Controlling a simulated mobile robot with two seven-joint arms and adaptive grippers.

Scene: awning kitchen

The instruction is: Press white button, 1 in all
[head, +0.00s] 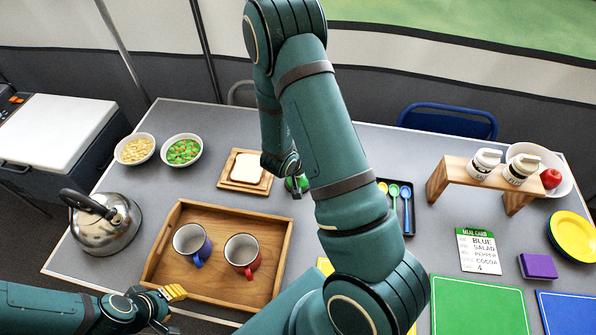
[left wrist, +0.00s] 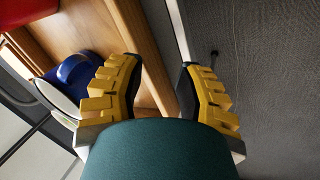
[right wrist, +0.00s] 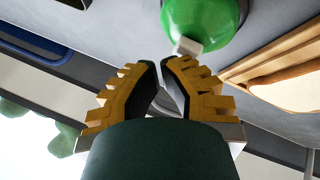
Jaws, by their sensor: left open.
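In the right wrist view a green dome (right wrist: 203,22) carries a small white button (right wrist: 187,46) on its near side. In the head view a bit of the green dome (head: 297,183) shows beside the right arm; the white button is not clear there. My right gripper (right wrist: 160,63) has its fingertips close together, just short of the button in the picture, with nothing seen between them. Whether they touch the button I cannot tell. My left gripper (head: 172,309) is open and empty near the tray's front left corner; its spread fingers show in the left wrist view (left wrist: 160,70).
A wooden tray (head: 160,270) with blue and red mugs stands front left. A bread board (head: 231,181) lies left of the dome. A dark utensil tray (head: 409,222) and a wooden riser (head: 452,165) are to the right. My right arm covers the middle of the table.

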